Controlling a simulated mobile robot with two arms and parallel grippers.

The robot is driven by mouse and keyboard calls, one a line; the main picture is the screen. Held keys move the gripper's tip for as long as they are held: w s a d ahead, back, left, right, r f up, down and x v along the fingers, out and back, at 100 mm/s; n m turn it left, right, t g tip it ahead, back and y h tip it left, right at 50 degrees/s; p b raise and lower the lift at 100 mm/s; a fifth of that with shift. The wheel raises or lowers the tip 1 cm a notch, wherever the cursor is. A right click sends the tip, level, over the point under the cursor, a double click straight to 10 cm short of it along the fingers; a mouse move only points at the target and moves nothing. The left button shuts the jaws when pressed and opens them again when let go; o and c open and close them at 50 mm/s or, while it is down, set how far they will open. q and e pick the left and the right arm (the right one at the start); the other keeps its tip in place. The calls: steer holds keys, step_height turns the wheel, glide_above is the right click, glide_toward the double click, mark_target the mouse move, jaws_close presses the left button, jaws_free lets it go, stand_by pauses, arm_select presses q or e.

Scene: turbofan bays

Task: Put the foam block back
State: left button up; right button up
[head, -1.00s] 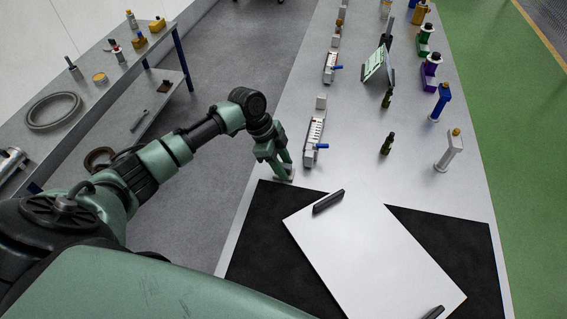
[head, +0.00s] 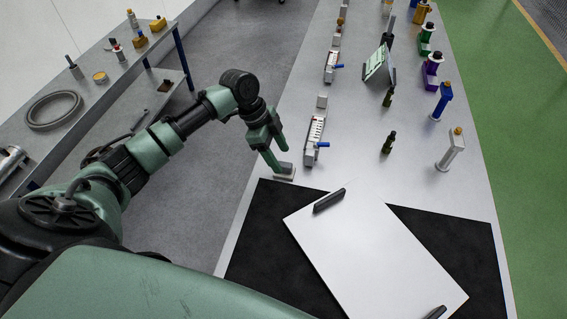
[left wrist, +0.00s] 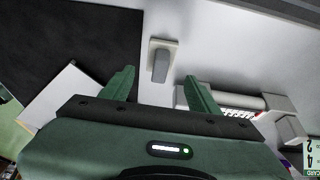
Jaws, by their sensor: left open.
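A small grey block with a pale base (head: 284,172) lies on the grey bench top, just beyond the corner of the black mat. I take it to be the foam block, though its material cannot be told. It also shows in the left wrist view (left wrist: 161,62), ahead of and between the fingers. My left gripper (head: 274,154) is open and empty, just above and beside the block. Its two green fingers show spread apart in the left wrist view (left wrist: 160,88). My right gripper is not in view.
A black mat (head: 440,235) carries a white board (head: 370,250) with dark handles. A pale fixture with a blue lever (head: 316,140) stands close to the block. Dark bottles (head: 388,143) and coloured stands (head: 441,102) line the bench. A side bench (head: 115,80) stands left.

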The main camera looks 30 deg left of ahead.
arm_select(q)
steer(key=b+v, duration=0.1)
steer(key=v, duration=0.7)
